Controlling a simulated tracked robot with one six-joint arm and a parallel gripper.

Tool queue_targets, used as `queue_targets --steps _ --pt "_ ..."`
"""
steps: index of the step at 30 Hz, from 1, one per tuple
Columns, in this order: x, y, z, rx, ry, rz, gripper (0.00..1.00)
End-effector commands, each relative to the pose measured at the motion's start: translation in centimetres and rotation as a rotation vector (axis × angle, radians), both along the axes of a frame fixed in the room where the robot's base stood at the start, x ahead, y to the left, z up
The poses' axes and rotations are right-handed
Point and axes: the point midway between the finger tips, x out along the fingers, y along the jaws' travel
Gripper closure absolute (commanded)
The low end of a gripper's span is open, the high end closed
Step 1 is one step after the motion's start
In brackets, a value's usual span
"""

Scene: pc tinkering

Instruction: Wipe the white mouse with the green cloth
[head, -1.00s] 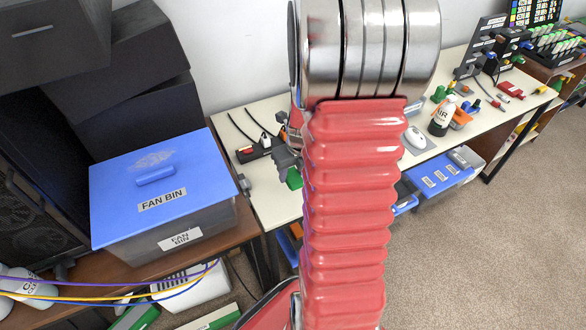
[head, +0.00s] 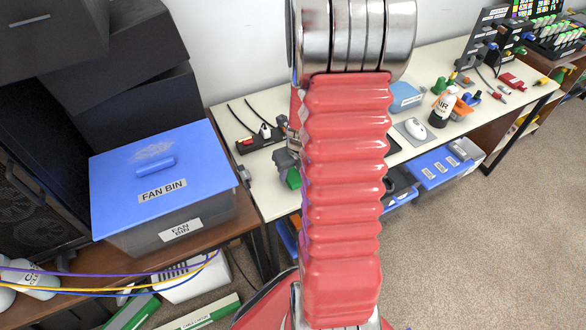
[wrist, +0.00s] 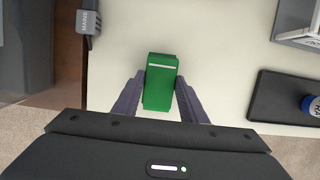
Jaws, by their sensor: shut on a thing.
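The green cloth (wrist: 160,85) is a folded block with a pale stripe, between the two fingers of my gripper (wrist: 158,98) in the wrist view. My gripper is shut on it, over the pale table. In the head view the cloth (head: 293,178) hangs at the gripper (head: 285,160), just left of my red arm and near the table's front edge. The white mouse (head: 415,129) lies on a grey pad on the table, to the right of my arm and apart from the cloth. The mouse is not identifiable in the wrist view.
A black power strip (head: 262,138) lies behind the gripper. An air can (head: 443,107) and a blue box (head: 405,97) stand near the mouse. The lidded fan bin (head: 165,175) is at left. My arm hides the middle of the table (head: 235,125).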

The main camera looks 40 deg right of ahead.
Motion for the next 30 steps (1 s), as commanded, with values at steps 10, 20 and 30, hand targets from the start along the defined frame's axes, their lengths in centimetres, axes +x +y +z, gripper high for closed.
queue_targets --steps 10,20,30 --pt "0.0 0.0 -1.4 0.000 0.000 0.000 0.60" --pt "0.0 0.0 -1.3 0.000 0.000 0.000 0.40" --pt "0.0 0.0 -1.3 0.000 0.000 0.000 0.40"
